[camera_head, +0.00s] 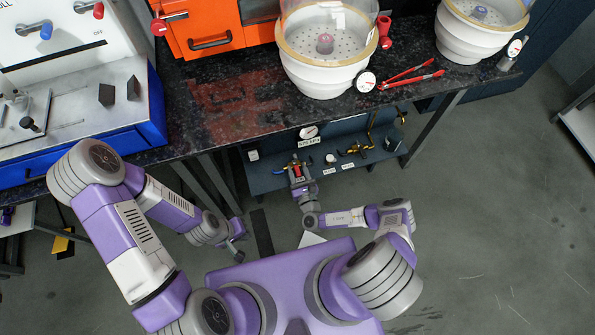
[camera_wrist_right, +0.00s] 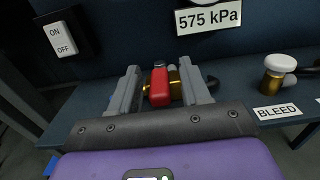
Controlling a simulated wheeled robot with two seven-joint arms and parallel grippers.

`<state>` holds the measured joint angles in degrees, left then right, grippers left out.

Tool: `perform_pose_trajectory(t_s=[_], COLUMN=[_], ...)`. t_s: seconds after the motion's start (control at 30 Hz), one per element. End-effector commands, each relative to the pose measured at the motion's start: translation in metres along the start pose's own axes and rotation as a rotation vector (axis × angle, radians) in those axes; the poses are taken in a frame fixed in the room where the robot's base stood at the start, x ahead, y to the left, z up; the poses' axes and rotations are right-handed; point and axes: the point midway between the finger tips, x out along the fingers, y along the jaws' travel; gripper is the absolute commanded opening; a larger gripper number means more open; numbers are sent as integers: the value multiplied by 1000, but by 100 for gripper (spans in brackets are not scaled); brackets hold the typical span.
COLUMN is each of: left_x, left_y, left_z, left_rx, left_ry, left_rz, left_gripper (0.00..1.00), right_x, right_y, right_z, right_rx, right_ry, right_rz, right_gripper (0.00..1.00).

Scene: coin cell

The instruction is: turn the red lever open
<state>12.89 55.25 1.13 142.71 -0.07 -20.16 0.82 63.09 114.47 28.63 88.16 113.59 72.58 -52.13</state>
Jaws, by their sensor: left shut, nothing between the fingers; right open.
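The red lever (camera_wrist_right: 160,87) sits on a brass valve (camera_wrist_right: 174,88) on the low shelf under the table. In the right wrist view the lever is between the two fingers of my right gripper (camera_wrist_right: 160,90), which is open, with a gap on each side of it. In the head view my right gripper (camera_head: 297,172) reaches to the shelf, and the lever (camera_head: 297,171) is small there. My left gripper (camera_head: 238,256) is shut and empty, hanging low to the left of my body, away from the valve.
A pressure sign reading 575 kPa (camera_wrist_right: 209,18) is above the valve. An on/off switch (camera_wrist_right: 62,39) is on the left. A bleed valve with a white knob (camera_wrist_right: 277,70) and a BLEED label (camera_wrist_right: 274,113) is on the right. The black table edge (camera_head: 250,134) overhangs the shelf.

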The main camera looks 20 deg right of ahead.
Motion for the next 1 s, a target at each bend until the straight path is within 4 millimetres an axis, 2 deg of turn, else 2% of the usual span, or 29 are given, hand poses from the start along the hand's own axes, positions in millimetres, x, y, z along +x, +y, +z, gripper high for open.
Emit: perform_pose_trajectory(t_s=[0.3,0.6,1.0], left_x=[1,1,1], left_y=[0,0,0], left_z=[0,0,0], left_rx=[0,0,0], left_ry=[0,0,0], left_rz=[0,0,0], left_gripper=[0,0,0], right_x=[4,3,4], right_y=[0,1,-3], right_z=[0,0,0], right_rx=[1,1,-4], right_ry=[1,1,0], right_rz=[2,2,68], right_gripper=[47,1,0])
